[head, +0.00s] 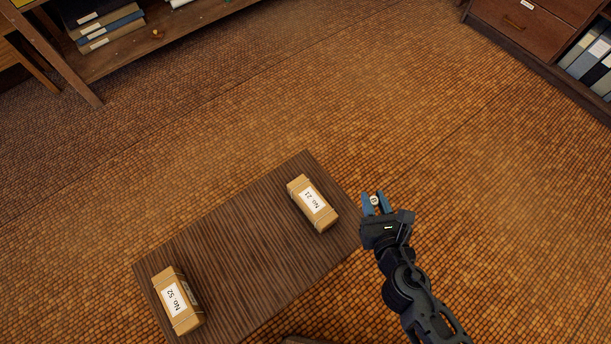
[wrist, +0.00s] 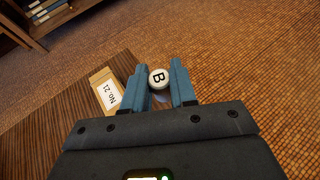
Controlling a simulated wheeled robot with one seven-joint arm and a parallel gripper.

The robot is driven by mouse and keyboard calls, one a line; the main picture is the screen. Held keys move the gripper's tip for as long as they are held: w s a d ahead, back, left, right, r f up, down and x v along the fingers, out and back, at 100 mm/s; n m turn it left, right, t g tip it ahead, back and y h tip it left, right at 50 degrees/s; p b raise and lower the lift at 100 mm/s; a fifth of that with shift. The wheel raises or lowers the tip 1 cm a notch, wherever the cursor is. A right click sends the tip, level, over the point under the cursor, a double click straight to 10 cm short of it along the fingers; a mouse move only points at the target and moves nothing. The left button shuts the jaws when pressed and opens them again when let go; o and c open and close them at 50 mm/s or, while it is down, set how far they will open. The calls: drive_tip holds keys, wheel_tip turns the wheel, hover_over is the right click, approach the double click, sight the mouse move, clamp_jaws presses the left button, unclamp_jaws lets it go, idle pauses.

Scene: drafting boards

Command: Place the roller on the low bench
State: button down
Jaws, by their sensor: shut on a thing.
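The roller (wrist: 159,78) shows in the wrist view as a pale round end marked "B" between the blue fingers. In the head view its small round end (head: 374,201) shows between the fingertips. My gripper (head: 376,203) is shut on the roller, just off the right end of the low bench; its fingers also show in the wrist view (wrist: 160,85). The low bench (head: 240,235) is dark, ribbed wood and stands at the lower middle of the head view. Most of the roller's body is hidden by the fingers.
A box marked "No. 21" (head: 312,203) lies on the bench's right part, close to my gripper. A box marked "No. 52" (head: 178,300) lies at the left end. Bare bench lies between them. A shelf (head: 165,30) and a drawer cabinet (head: 535,30) stand at the back.

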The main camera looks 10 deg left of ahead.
drive_tip(key=s+a+f+n+y, duration=0.2)
drive_tip(key=a+f, duration=0.1)
drive_tip(key=a, duration=0.3)
drive_tip(key=n+g+y+b, duration=0.2)
drive_tip(key=b, duration=1)
hover_over(258, 217)
wheel_tip(258, 217, down, 8)
drive_tip(key=shift+r, duration=0.1)
drive_tip(key=shift+w+f+b, duration=0.1)
drive_tip(key=shift+f+b, duration=1.5)
drive_tip(key=shift+f, duration=0.35)
drive_tip(key=shift+f, duration=0.15)
drive_tip(key=c, duration=0.8)
unclamp_jaws()
drive_tip(key=shift+c, duration=0.2)
